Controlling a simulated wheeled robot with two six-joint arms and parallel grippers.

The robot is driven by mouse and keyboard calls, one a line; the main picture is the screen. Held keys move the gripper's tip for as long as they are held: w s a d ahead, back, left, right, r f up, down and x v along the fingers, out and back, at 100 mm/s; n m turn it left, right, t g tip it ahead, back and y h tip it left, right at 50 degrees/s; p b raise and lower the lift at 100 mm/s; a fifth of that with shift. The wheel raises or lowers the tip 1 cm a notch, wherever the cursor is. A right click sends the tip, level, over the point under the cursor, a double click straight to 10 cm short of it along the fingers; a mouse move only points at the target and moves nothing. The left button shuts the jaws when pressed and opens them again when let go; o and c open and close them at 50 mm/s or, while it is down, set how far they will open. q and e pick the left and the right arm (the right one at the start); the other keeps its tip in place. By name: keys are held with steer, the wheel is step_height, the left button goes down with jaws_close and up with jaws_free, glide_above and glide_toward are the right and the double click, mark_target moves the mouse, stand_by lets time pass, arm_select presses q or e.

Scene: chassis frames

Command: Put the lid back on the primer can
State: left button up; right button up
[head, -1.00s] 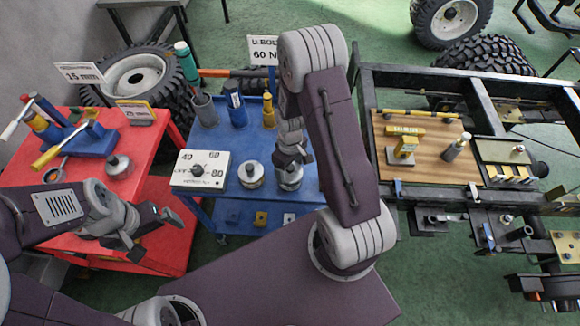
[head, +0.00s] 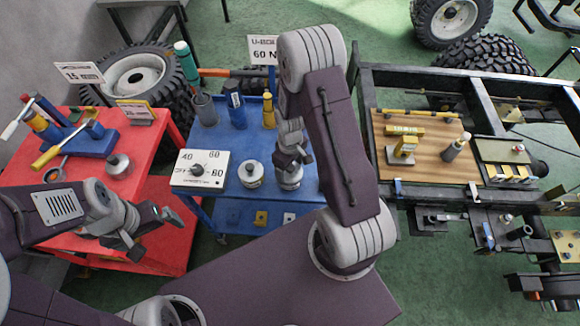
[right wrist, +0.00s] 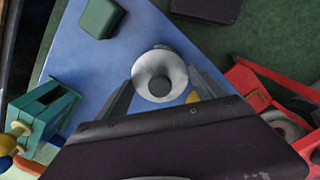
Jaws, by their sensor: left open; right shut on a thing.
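My right gripper (head: 291,163) is over the front right of the blue cart, shut on a round grey lid-like piece. In the right wrist view, this pale disc with a dark grey centre (right wrist: 160,75) sits between the fingers of the right gripper (right wrist: 162,92). A silver can-like body (head: 290,182) shows just under the gripper in the head view. The gripper hides its top, so I cannot tell whether lid and can touch. A similar silver can with a dark knob (head: 251,174) stands to its left. My left gripper (head: 157,231) is open and empty by the red cart's front edge.
A white dial box (head: 200,170) stands left of the cans on the blue cart (head: 222,143). Grey, blue and yellow items stand behind. The red cart (head: 150,180) holds a blue rack (head: 85,142) and a knobbed grey piece (head: 118,164). A vehicle frame (head: 365,110) lies right.

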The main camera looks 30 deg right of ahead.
stand_by(0.5)
steer(key=o, duration=1.4)
steer(key=shift+c, duration=0.2)
step_height(320, 180, up, 7)
steer(key=p, duration=0.6)
steer(key=shift+p, duration=0.3)
